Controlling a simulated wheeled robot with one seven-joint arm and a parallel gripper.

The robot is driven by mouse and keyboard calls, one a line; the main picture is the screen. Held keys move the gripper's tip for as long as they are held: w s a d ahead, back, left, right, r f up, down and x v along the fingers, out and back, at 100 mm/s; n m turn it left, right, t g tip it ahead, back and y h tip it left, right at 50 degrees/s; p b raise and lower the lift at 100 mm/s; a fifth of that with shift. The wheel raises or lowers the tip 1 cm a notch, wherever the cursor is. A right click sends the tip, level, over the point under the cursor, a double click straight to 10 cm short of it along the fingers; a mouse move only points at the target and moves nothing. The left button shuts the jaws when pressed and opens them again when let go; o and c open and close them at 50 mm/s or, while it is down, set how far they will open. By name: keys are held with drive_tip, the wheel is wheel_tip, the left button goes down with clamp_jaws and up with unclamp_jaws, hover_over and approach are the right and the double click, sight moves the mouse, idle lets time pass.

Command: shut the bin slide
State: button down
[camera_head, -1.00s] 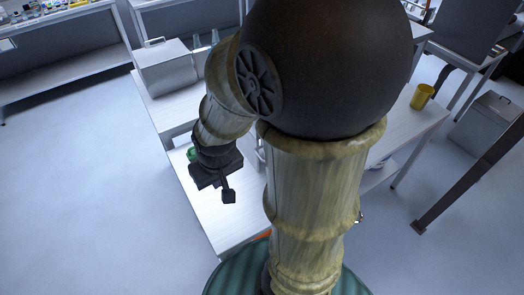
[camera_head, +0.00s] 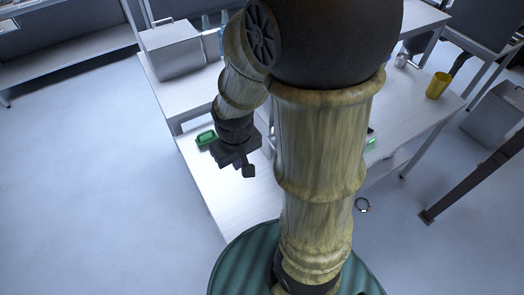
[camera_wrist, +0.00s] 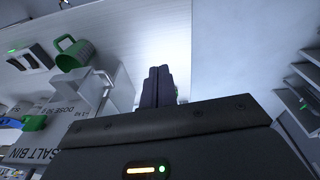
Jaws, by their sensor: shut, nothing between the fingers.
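The white salt bin (camera_wrist: 40,148), lettered "SALT BIN", shows at the left of the wrist view. A white part lettered "DOSE" (camera_wrist: 62,108) adjoins it. A small green piece (camera_wrist: 35,122) shows beside the lettering. I cannot tell which part is the slide or how far open it stands. In the head view my arm hides the bin. My gripper (camera_wrist: 160,84) is shut and empty, its dark fingers apart from the bin, to its right in the wrist view. In the head view my gripper (camera_head: 248,170) is above the white bench's near left part.
A green mug (camera_wrist: 74,54) stands near the bin in the wrist view. In the head view, a green item (camera_head: 205,138) lies left of my gripper. A metal box (camera_head: 172,50) and a yellow mug (camera_head: 438,85) stand on the benches. Open floor lies left.

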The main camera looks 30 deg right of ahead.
drive_tip(key=w+d+f+n+g+h+b, duration=0.25)
drive_tip(key=f+n+h+b, duration=0.2)
drive_tip(key=f, duration=0.55)
drive_tip(key=w+d+f+n+g+h+b, duration=0.1)
drive_tip(key=f+n+g+h+b, duration=0.35)
drive_tip(key=f, duration=0.55)
drive_tip(key=w+a+n+t+h+b, duration=0.4)
drive_tip(key=w+n+t+h, duration=0.2)
drive_tip(key=h, duration=0.5)
drive_tip(key=shift+w+f+n+b, duration=0.35)
drive_tip(key=shift+w+f+n, duration=0.1)
drive_tip(key=shift+w+n, duration=0.7)
drive_tip(key=shift+d, duration=0.15)
drive_tip(key=d+r+p, duration=0.2)
drive_tip(key=d+p, duration=0.2)
drive_tip(key=d, duration=0.9)
drive_tip(key=shift+w+d+r, duration=0.2)
drive_tip(key=shift+d+r, duration=0.1)
